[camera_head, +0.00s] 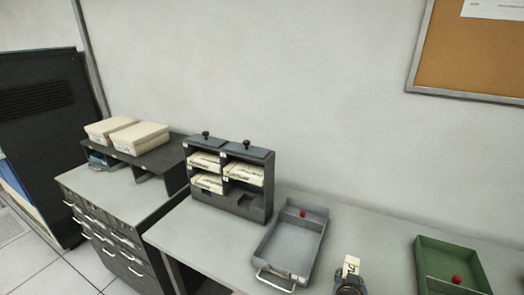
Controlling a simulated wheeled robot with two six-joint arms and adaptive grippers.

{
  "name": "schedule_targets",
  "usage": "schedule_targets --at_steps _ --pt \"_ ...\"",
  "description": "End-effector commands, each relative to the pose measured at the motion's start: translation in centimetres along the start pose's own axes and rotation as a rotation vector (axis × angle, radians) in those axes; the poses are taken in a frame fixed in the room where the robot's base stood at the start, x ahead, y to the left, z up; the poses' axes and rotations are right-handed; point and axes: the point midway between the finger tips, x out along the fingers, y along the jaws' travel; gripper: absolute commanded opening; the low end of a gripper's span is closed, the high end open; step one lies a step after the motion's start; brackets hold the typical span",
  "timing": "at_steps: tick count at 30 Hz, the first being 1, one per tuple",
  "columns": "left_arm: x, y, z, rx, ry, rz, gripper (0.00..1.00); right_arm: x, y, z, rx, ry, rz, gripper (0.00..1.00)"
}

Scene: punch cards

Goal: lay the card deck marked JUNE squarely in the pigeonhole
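A dark grey pigeonhole rack (268,185) stands on the light grey table against the wall. Cream card decks lie in several of its compartments, among them one at upper left (205,159) and one at right (243,173). The lower right compartment looks empty. A gripper (350,277), apparently my right one, shows at the bottom edge. It looks shut on a small cream card deck (351,264) with dark marking, too small to read, which sticks up from it. The fingers are partly cut off and hard to see. My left gripper is not in view.
A grey tray (272,240) with a red knob (303,213) lies between rack and gripper. A green tray (432,245) is at right. Two knobbed lids top the rack. A drawer cabinet (118,240) with cream stacks (140,137) stands at left.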

Motion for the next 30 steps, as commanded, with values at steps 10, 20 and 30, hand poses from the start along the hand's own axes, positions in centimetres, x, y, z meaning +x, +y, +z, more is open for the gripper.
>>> schedule_targets --at_steps 10,20,30 --pt "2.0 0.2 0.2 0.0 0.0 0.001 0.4 2.9 -0.3 -1.3 0.009 0.008 -0.004 0.0" --pt "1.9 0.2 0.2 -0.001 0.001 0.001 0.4 2.9 -0.3 -1.4 0.008 0.008 -0.003 0.0" --pt "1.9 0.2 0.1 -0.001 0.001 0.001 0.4 2.9 -0.2 -1.4 0.007 0.008 -0.003 0.0"
